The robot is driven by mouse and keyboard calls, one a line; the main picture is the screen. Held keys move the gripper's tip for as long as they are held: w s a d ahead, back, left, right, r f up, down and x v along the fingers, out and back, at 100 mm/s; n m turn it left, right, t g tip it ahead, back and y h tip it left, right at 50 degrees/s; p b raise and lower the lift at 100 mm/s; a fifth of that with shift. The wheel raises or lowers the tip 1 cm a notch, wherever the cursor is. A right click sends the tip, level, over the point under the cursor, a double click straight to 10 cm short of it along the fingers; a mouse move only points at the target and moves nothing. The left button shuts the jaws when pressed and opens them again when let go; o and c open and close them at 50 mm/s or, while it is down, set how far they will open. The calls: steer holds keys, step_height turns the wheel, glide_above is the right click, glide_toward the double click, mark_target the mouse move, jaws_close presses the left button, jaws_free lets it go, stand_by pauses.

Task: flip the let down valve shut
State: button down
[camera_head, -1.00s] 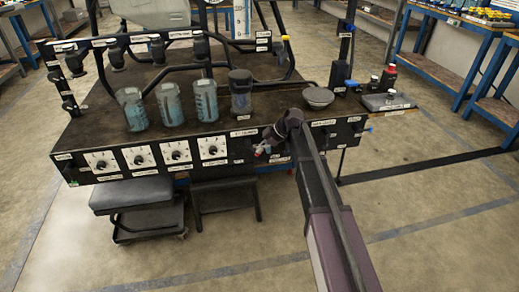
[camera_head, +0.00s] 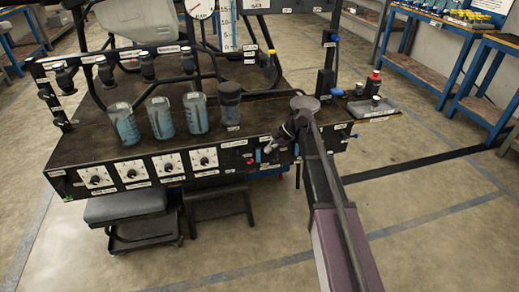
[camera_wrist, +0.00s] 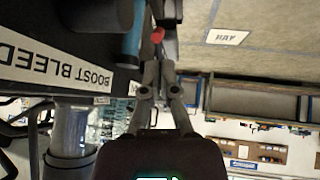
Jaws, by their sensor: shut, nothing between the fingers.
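My gripper (camera_head: 269,147) is at the right half of the black bench's front panel. In the wrist view its two fingers (camera_wrist: 158,68) are together with nothing between them. A small red knob (camera_wrist: 157,35) shows just beyond the fingertips, and a blue cylindrical part (camera_wrist: 133,38) is to their left. In the head view a red knob (camera_head: 250,163) and a small blue part (camera_head: 258,156) sit on the panel left of my gripper. I cannot read which part is the let down valve. My arm hides some of the panel, and contact is unclear.
Dials (camera_head: 204,159) line the panel to the left. Bluish jars (camera_head: 195,113) stand on the bench top (camera_head: 85,142). A grey tray (camera_head: 372,108) is at the right end. In the wrist view a BOOST BLEED label (camera_wrist: 50,65) is left of my fingers.

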steer(key=shift+d+f+p+v, duration=0.15)
steer(key=shift+p+v, duration=0.3)
steer(key=shift+v, duration=0.4)
steer(key=shift+d+f+p+v, duration=0.15)
steer(key=shift+p+v, duration=0.25)
steer(key=shift+v, duration=0.5)
steer(key=shift+d+f+p+v, duration=0.15)
steer(key=shift+p+v, duration=0.3)
steer(key=shift+v, duration=0.4)
steer(key=s+d+f+m+h, duration=0.2)
steer(key=s+d+m+h, duration=0.2)
steer(key=s+m, duration=0.6)
steer(key=s+d+f+m+h, duration=0.2)
steer(key=s+d+m, duration=0.5)
steer(key=s, duration=0.9)
steer(key=m+h, duration=0.1)
steer(key=m, duration=0.2)
steer(key=shift+h, duration=0.4)
